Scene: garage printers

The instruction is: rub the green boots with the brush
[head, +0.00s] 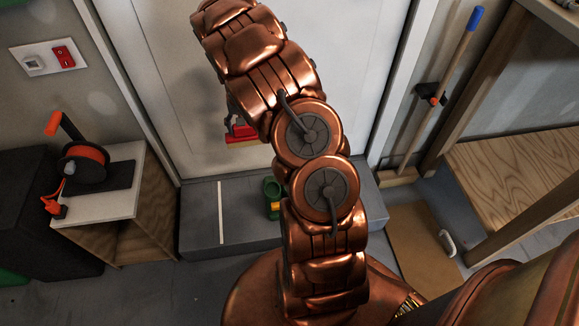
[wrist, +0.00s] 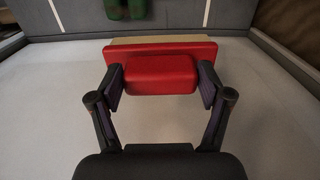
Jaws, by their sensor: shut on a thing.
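My gripper (wrist: 160,82) is shut on the brush (wrist: 160,76), which has a red grip and back with a pale tan edge of bristles. In the head view the brush (head: 243,133) hangs in front of the white door, partly hidden by my arm. The green boots (head: 271,197) stand on the grey step below, with a yellow patch low down; my arm hides part of them. In the wrist view the green boots (wrist: 126,8) are at the top edge, cut off and dark. The brush is apart from them.
The grey step (head: 200,225) has a white stripe and clear room at its left. A small cabinet (head: 128,205) with an orange cable reel (head: 83,164) stands at the left. A broom (head: 440,85) and a wooden bench (head: 510,180) are at the right.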

